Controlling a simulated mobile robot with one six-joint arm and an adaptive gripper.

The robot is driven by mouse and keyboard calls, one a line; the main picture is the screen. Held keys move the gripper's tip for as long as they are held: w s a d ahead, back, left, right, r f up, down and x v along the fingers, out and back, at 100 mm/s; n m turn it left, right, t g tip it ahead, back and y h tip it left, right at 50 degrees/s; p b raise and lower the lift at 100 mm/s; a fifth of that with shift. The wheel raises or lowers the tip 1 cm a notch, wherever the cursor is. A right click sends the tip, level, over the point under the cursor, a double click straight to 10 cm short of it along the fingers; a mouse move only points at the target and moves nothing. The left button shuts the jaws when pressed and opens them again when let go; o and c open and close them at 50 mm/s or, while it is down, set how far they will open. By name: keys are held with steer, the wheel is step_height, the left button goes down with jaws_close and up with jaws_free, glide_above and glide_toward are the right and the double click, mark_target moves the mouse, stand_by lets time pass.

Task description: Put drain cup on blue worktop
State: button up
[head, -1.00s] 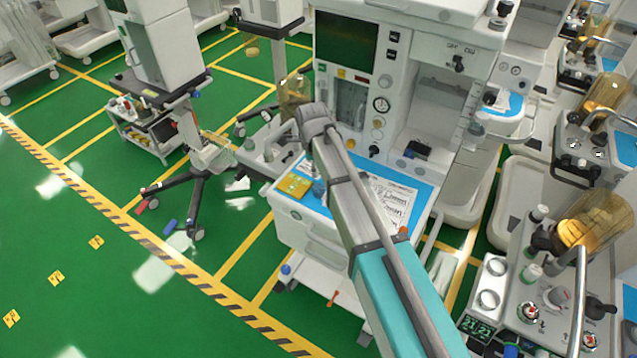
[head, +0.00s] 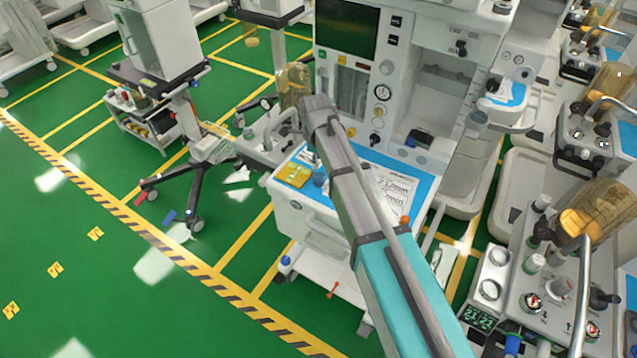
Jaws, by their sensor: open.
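The blue worktop (head: 424,188) is the bright blue top of the white anaesthesia cart in the centre of the head view. Papers, a yellow packet (head: 294,174) and a small blue round item (head: 319,180) lie on it. I cannot tell whether this blue item is the drain cup; no other drain cup can be made out for certain. My arm reaches from the lower right across the worktop's front and hides part of it. My gripper is not visible beyond the arm's grey end.
An amber canister (head: 294,84) stands behind my arm's far end. The cart's screen (head: 346,27) and gauges rise behind the worktop. A crowded unit (head: 545,290) stands close at the right. A wheeled stand (head: 190,148) is at the left, with open green floor (head: 110,190) in front.

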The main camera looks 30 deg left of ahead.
steer(key=b, duration=0.6)
glide_above(318, 188)
steer(key=shift+s+a+f, duration=0.1)
steer(key=shift+f, duration=3.05)
steer(key=shift+f+b, duration=2.4)
steer(key=shift+f, duration=0.2)
steer(key=shift+c, duration=0.3)
jaws_close()
